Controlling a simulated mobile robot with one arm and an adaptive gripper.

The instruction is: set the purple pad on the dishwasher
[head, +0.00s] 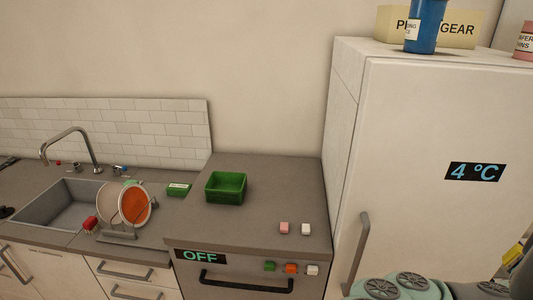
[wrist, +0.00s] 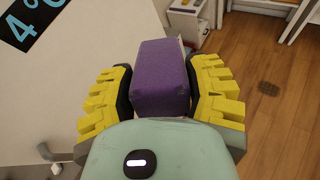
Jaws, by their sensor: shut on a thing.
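The purple pad (wrist: 163,75) is gripped between the yellow fingers of my gripper (wrist: 160,90) in the wrist view. In the head view only a little of my gripper (head: 515,256) shows at the right edge, in front of the fridge, and the pad cannot be made out there. The dishwasher (head: 265,228) stands in the middle of the head view, with a grey top and an "OFF" display on its front. My gripper is well to the right of it.
On the dishwasher top stand a green open bin (head: 226,199) at the back left and pink (head: 284,228) and white (head: 306,229) blocks at the front right. The tall fridge (head: 420,130) borders it on the right. The top's middle and right back are clear.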

